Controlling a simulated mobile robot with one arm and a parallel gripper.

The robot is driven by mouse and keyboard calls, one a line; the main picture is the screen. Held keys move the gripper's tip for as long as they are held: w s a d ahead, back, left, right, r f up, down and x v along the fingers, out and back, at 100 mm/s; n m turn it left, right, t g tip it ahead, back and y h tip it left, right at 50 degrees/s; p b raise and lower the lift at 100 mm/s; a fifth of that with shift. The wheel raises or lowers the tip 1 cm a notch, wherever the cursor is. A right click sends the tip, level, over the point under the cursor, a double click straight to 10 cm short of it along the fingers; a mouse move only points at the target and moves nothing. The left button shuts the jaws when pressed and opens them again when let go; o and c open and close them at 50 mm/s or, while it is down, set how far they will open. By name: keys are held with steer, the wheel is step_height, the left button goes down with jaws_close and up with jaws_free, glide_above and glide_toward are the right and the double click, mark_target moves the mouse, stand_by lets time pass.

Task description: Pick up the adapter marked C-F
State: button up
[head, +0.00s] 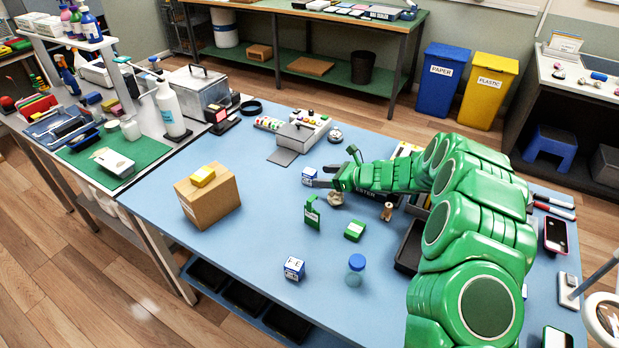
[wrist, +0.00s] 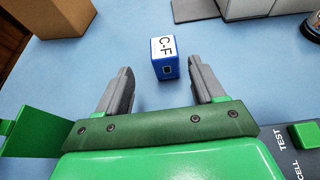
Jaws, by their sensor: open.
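The adapter marked C-F (wrist: 165,58) is a small blue and white block standing on the blue table. In the wrist view its C-F label faces up and it sits just beyond and between my fingertips, nearer the right one. In the head view this block (head: 309,175) is at the tip of my gripper (head: 318,178). My gripper (wrist: 158,85) is open, with nothing between the fingers.
A cardboard box (head: 208,203) with a yellow item on top stands to the left. Green items (head: 312,213), a small green block (head: 354,230) and a blue-capped jar (head: 355,270) stand in front. A grey device (head: 297,137) is behind. The table left of the C-F adapter is clear.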

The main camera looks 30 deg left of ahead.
mark_target(315, 174)
steer(key=shift+w+x, duration=0.15)
steer(key=shift+x, duration=1.55)
steer(key=shift+w+x, duration=0.2)
steer(key=shift+x, duration=1.45)
steer(key=c, duration=1)
steer(key=shift+c, duration=0.2)
steer(key=shift+r, duration=0.15)
